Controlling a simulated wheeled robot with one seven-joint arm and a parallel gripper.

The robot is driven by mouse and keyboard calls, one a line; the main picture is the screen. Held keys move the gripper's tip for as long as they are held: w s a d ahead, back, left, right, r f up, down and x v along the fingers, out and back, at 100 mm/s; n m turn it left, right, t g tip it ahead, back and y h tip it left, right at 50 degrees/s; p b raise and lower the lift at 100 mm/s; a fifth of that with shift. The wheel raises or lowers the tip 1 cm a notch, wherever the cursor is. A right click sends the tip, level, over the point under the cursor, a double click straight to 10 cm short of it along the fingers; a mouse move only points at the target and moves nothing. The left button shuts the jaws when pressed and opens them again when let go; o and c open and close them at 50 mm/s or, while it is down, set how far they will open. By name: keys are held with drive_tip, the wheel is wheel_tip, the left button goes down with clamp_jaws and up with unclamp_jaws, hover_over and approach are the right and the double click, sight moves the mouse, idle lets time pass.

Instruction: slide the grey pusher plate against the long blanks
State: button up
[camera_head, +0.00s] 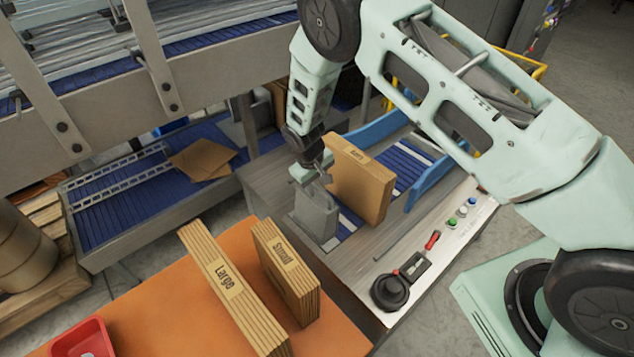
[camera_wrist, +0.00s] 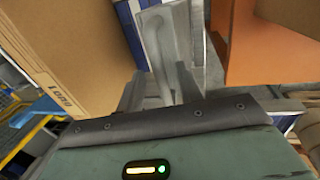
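The grey pusher plate (camera_head: 316,213) stands upright on the blue roller bed of the machine, to the left of the long blanks. The long blanks (camera_head: 362,183) are a tall brown cardboard stack standing on the rollers. In the wrist view their "Long" label shows on the stack (camera_wrist: 75,50) at the left. My gripper (camera_head: 322,170) is at the top of the plate, close beside the blanks. In the wrist view, its fingers (camera_wrist: 160,90) look spread, with the grey plate (camera_wrist: 165,45) between and beyond them. Contact with the plate is unclear.
A blue guide rail (camera_head: 432,180) stands right of the blanks. The control panel (camera_head: 425,262) with buttons is in front. An orange table (camera_head: 150,300) holds the Large blanks (camera_head: 232,290) and Small blanks (camera_head: 286,272). A red tray (camera_head: 80,340) sits at its front left.

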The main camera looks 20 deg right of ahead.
drive_tip(key=shift+c, duration=0.4)
clamp_jaws()
drive_tip(key=w+d+b, duration=0.1)
drive_tip(key=d, duration=0.2)
drive_tip(key=w+d+b, duration=0.1)
drive_tip(key=d+b, duration=0.1)
drive_tip(key=d, duration=0.1)
drive_tip(key=w+d+b, duration=0.1)
drive_tip(key=w+d, duration=0.1)
drive_tip(key=d, duration=0.1)
drive_tip(key=shift+d+b, duration=0.3)
drive_tip(key=shift+b, duration=0.1)
drive_tip(key=shift+o, duration=0.4)
unclamp_jaws()
drive_tip(key=shift+r, duration=0.1)
drive_tip(key=a+r+b, duration=0.1)
drive_tip(key=r+b, duration=0.1)
drive_tip(key=r, duration=0.6)
drive_tip(key=s+a+r+b, duration=0.1)
drive_tip(key=a+r+b, duration=0.1)
drive_tip(key=r, duration=0.7)
drive_tip(key=shift+s+b, duration=0.15)
drive_tip(key=shift+b, duration=0.4)
